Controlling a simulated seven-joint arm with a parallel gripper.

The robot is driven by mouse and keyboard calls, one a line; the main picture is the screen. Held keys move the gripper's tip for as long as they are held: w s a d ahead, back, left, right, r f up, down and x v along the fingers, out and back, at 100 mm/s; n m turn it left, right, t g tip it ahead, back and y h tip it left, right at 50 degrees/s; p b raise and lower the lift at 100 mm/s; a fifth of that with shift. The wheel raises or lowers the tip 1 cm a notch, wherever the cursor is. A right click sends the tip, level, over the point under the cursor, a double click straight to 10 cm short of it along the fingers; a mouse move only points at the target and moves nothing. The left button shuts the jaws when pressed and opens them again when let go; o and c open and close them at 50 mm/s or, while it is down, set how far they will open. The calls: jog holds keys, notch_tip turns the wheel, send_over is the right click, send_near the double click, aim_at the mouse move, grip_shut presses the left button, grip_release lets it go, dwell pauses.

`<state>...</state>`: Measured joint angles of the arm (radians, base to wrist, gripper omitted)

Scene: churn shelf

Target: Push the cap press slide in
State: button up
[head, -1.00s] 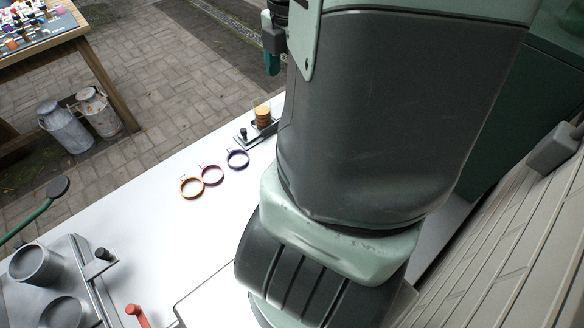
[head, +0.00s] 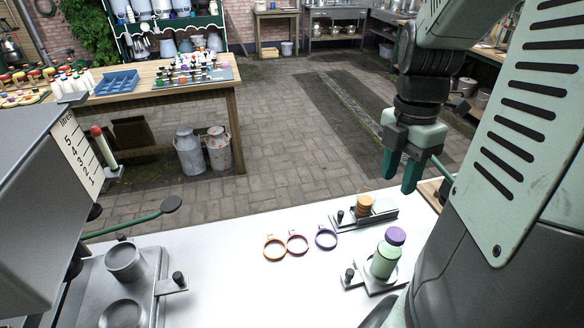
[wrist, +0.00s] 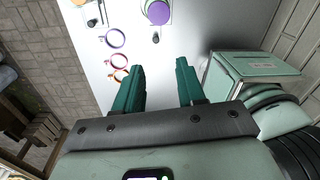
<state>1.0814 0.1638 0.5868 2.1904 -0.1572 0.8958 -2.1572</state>
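My gripper (head: 402,172) hangs above the right end of the white counter in the head view. In the wrist view my gripper (wrist: 160,82) has two green fingers apart with nothing between them. A green bottle with a purple cap (head: 387,254) stands upright on a flat metal slide plate (head: 379,284) with a black knob (head: 349,275). I take this to be the cap press slide. The purple cap (wrist: 158,12) and a black knob (wrist: 155,38) also show in the wrist view, beyond the fingertips and apart from them. My arm hides the area right of the bottle.
Behind the bottle is another metal base with a knob (head: 340,216) and an amber stack (head: 364,205). A grey machine (head: 40,190) and metal cups (head: 125,263) are at left. The counter between is clear.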

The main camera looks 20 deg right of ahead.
jog(key=a+f+n+g, duration=0.1)
jog(key=a+f+n, duration=0.1)
jog(key=w+a+f+n+h, duration=0.1)
jog(key=a+f+n, duration=0.2)
jog(key=w+a+f+n+g, duration=0.1)
jog(key=a+f+n, duration=0.1)
jog(key=f, duration=0.1)
jog(key=shift+w+a+f+g, duration=0.1)
jog(key=shift+w+a+g, duration=0.05)
jog(key=shift+a+g, duration=0.2)
grip_shut()
jog(key=a+f+n+h, duration=0.6)
jog(key=a+f+n, duration=0.5)
jog(key=n, duration=0.1)
send_near(349, 285)
jog(key=f, duration=0.1)
jog(key=s+a+f, duration=0.1)
jog(key=s+f, duration=0.1)
jog(key=shift+a, duration=0.35)
jog(key=d, duration=0.2)
jog(key=shift+w+d+y, duration=0.3)
jog(key=shift+w+d, duration=0.15)
jog(key=shift+d, duration=0.5)
jog(key=shift+d, duration=0.1)
jog(key=d, duration=1.2)
jog(key=shift+d, duration=0.35)
